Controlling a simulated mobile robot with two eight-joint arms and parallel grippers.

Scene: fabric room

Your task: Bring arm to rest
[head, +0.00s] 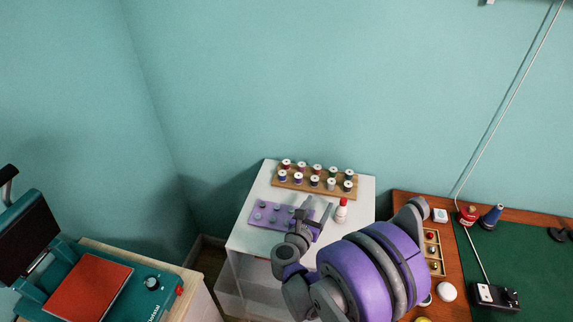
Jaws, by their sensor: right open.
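My right arm, purple and grey, reaches in from the lower right. My right gripper (315,212) is above the front of a white cabinet (250,235), over the right part of a purple peg board (270,217). Its jaws are open, and I see nothing held between them. Part of the peg board is hidden behind the gripper. I cannot tell whether the gripper touches the board. My left gripper is out of view.
A wooden rack (323,190) of several thread spools stands behind the peg board. A small white bottle with a red cap (341,211) stands close right of the gripper. A heat press (90,285) is at left, a green-matted desk (535,265) at right.

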